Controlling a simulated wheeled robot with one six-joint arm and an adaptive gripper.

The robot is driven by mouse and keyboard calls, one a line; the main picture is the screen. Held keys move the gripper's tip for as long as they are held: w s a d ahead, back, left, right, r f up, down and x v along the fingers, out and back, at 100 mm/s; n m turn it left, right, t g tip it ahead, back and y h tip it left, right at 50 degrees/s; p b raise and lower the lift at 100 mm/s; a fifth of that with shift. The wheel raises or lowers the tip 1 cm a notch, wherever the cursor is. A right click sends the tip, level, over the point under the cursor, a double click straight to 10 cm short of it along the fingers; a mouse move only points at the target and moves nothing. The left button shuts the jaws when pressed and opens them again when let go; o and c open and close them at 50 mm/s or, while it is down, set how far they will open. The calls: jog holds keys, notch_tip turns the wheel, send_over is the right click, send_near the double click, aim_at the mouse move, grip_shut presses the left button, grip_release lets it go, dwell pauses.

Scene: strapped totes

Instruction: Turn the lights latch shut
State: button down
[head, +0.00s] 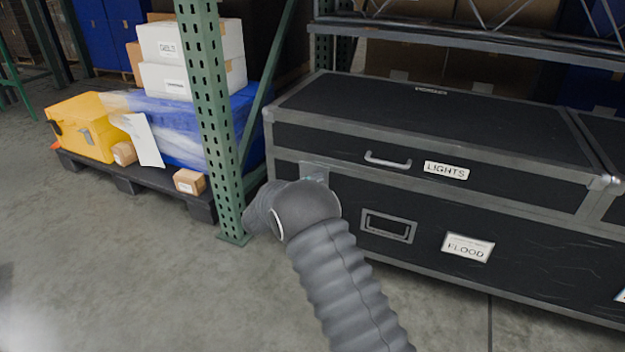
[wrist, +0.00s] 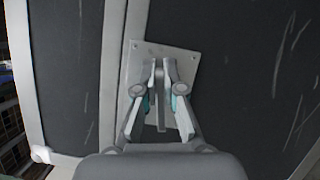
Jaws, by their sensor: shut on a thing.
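The black case (head: 410,120) with grey edging carries a white LIGHTS label (head: 447,170) on its lid front. Its latch has a pale metal plate (head: 314,167) at the seam left of the lid handle, partly hidden by my arm in the head view. In the wrist view the plate (wrist: 187,64) sits tilted over the grey edging strip. My gripper (wrist: 161,67) reaches the plate, its two fingers closed on the narrow turning piece of the latch (wrist: 160,95). The fingers hide much of this piece. In the head view my gripper is mostly behind my wrist.
A FLOOD label (head: 468,247) and a recessed handle (head: 388,226) are on the lower front. A green rack post (head: 217,120) stands just left of the case. A loaded dark pallet (head: 130,180) lies beyond it. The floor in front is clear.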

jog(key=shift+a+f+m+g+y, duration=0.2)
jog(key=shift+m+g+y, duration=0.2)
jog(key=shift+m, duration=0.7)
jog(key=c, duration=1.3)
grip_release()
jog(key=shift+s+a, duration=0.1)
jog(key=shift+d, duration=0.25)
jog(key=shift+s+a, duration=0.15)
jog(key=shift+a, duration=0.1)
jog(key=v, duration=1.1)
jog(key=shift+s+a, duration=0.1)
jog(key=shift+a, duration=0.05)
